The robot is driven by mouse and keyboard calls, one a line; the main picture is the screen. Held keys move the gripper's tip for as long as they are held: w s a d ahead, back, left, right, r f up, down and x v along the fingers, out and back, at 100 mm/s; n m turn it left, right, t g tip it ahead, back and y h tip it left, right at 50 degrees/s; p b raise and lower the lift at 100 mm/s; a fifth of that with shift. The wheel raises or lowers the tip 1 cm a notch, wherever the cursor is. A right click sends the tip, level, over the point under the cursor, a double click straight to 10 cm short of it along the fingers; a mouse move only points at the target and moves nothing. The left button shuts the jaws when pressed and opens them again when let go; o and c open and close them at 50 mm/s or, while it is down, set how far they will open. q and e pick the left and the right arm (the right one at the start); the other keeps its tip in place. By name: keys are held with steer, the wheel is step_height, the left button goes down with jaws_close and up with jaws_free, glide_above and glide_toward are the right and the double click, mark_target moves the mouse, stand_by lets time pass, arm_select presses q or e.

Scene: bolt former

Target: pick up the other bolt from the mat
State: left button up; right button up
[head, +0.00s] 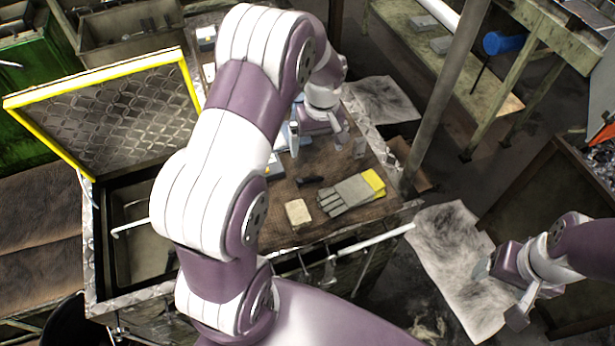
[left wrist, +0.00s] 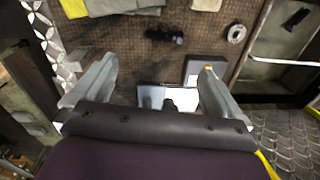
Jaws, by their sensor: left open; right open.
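The brown mat (head: 338,166) covers the top of a metal-edged workbench, and its surface also shows in the left wrist view (left wrist: 210,40). I cannot clearly pick out a bolt in either view. A small dark object (head: 310,181) lies on the mat; it also shows in the left wrist view (left wrist: 164,36), too blurred to name surely. My left gripper (head: 320,143) is open above the far part of the mat, its two fingers apart in the left wrist view (left wrist: 155,80). My arm hides part of the mat. My right gripper (head: 500,293) is open, away from the bench at lower right.
Grey gloves with yellow (head: 350,194) and a beige block (head: 298,212) lie near the mat's front edge. A grey ring (left wrist: 237,33) and a dark box (left wrist: 205,70) show in the left wrist view. A raised yellow-edged lid (head: 110,110) stands left.

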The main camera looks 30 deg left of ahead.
mark_target(310, 179)
arm_select(q)
steer(key=shift+n, duration=0.4)
steer(key=f+p, duration=0.1)
steer(key=f, duration=0.3)
steer(key=f+p, duration=0.2)
steer(key=f, duration=0.2)
steer(key=s+a+f+p, duration=0.1)
steer(key=f+p, duration=0.1)
steer(key=f, duration=0.2)
steer(key=shift+f, duration=0.1)
steer(key=shift+w+f, duration=0.1)
steer(key=shift+f, duration=0.15)
steer(key=c, duration=1.1)
